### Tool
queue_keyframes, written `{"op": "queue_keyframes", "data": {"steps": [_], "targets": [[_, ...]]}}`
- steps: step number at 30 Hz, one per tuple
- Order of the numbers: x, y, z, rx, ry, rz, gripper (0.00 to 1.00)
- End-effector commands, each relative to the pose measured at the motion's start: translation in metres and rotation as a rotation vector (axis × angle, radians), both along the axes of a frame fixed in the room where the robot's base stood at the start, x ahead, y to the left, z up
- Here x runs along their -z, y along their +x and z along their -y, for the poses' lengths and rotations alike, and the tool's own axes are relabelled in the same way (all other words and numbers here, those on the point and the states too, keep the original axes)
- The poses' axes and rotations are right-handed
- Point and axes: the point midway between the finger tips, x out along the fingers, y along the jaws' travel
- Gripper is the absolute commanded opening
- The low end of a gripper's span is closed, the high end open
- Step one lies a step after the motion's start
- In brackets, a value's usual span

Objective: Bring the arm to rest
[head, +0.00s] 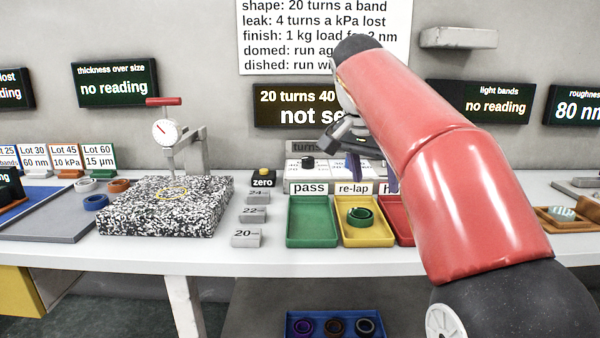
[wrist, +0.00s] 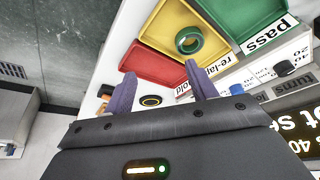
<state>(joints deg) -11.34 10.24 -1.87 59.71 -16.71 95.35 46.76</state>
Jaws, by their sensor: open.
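My red arm reaches from the lower right of the head view up and over the back of the bench. My gripper shows in the wrist view (wrist: 158,82) with its two purple fingers apart and nothing between them. In the head view the gripper (head: 352,160) hangs above the bench behind the trays, partly hidden by my arm. A green ring (head: 360,225) lies in the yellow re-lap tray (head: 353,241); the ring also shows in the wrist view (wrist: 189,51), apart from the fingers.
The green pass tray (head: 310,240) is empty. The red tray (head: 401,236) is partly behind my arm. A speckled plate (head: 150,222) with a dial gauge (head: 165,132) stands left. The bench's front strip is clear.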

Motion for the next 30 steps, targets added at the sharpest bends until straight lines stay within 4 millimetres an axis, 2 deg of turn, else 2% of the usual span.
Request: {"op": "queue_keyframes", "data": {"steps": [8,14,17,20,24,27,30], "targets": [[0.012,-0.030,0.010,-0.114,0.004,-0.002,0.57],[0.035,-0.069,0.017,-0.242,0.008,0.002,0.57],[0.056,-0.100,0.021,-0.333,0.010,0.013,0.57],[0.088,-0.136,0.023,-0.435,0.008,0.029,0.57],[0.141,-0.186,0.024,-0.559,-0.003,0.056,0.57],[0.177,-0.215,0.023,-0.628,-0.015,0.076,0.57],[0.205,-0.235,0.022,-0.675,-0.025,0.091,0.57]]}}
